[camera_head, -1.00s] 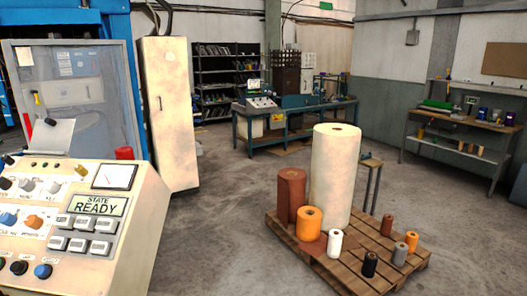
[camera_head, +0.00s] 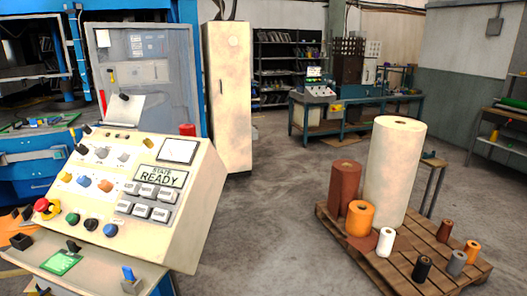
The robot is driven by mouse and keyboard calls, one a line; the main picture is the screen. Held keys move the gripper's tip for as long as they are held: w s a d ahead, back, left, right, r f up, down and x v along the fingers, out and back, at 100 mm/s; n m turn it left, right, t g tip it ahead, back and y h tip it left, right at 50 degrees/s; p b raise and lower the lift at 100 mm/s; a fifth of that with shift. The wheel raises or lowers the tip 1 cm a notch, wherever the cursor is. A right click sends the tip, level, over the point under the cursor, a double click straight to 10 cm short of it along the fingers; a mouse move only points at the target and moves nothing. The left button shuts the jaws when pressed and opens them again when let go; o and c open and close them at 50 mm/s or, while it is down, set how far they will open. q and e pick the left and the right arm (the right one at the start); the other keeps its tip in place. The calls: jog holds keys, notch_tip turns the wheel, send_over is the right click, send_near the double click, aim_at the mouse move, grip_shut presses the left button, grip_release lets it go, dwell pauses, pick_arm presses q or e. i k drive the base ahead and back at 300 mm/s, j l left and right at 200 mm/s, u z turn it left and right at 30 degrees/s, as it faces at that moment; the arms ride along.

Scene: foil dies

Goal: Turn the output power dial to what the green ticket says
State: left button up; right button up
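The cream control console (camera_head: 190,232) stands at the left, its sloped panel facing me. A row of knobs crosses the panel: a blue dial (camera_head: 84,181), an orange dial (camera_head: 105,185) and a smaller yellowish knob (camera_head: 66,177). Their labels are too small to read, so I cannot tell which is the output power dial. A green ticket (camera_head: 62,262) lies on the ledge below the panel; its writing is unreadable from here. The console display (camera_head: 159,176) reads STATE READY. Neither of my grippers is in view.
A red mushroom button (camera_head: 41,205) sits at the panel's left. A blue press (camera_head: 30,150) stands behind. A pallet (camera_head: 385,268) with several rolls stands at the right. The concrete floor (camera_head: 270,210) between console and pallet is clear.

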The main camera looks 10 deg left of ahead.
aim_at(106, 187)
jog(key=u, duration=1.35)
